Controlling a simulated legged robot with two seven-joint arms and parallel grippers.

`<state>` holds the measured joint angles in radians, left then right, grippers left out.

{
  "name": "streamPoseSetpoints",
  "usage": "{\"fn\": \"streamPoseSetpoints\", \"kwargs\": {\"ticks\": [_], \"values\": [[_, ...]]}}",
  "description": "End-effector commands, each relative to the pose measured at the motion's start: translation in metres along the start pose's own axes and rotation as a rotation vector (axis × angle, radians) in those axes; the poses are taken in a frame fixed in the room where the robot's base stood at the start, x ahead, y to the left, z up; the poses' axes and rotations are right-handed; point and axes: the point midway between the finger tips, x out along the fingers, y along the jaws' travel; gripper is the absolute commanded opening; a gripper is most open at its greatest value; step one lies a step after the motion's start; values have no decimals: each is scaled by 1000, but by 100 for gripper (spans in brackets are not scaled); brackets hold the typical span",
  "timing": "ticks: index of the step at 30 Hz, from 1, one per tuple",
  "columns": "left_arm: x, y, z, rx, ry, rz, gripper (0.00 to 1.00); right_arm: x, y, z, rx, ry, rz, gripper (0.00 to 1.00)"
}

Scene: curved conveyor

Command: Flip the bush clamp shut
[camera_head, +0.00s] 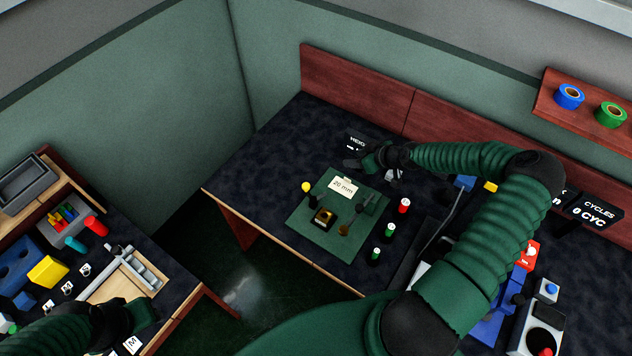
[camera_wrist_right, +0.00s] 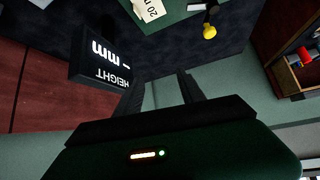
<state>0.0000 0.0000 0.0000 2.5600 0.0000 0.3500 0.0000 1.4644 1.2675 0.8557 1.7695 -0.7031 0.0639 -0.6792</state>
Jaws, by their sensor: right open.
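I cannot tell for certain which item is the bush clamp. A small black and yellow fixture (camera_head: 324,216) sits on the green mat (camera_head: 310,242). A yellow ball knob (camera_head: 306,187) on a dark stem stands by the mat's left edge; it also shows in the right wrist view (camera_wrist_right: 209,32). My right gripper (camera_head: 352,163) is open and empty beyond the mat's far edge, beside the black HEIGHT display (camera_head: 357,142). Its two dark fingers (camera_wrist_right: 168,92) show apart in the wrist view. My left gripper (camera_head: 142,312) is low at the left bench; its jaws are unclear.
A 20 mm card (camera_head: 343,187) lies at the mat's far side. My right arm covers part of the bench. The dark bench left of the mat is clear. A floor gap separates the benches.

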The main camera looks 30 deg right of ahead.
Motion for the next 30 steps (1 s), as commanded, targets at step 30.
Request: {"fn": "streamPoseSetpoints", "kwargs": {"ticks": [30], "values": [[8,0,2,0,0,0,36,-89,9,0,1,0,5,46]]}}
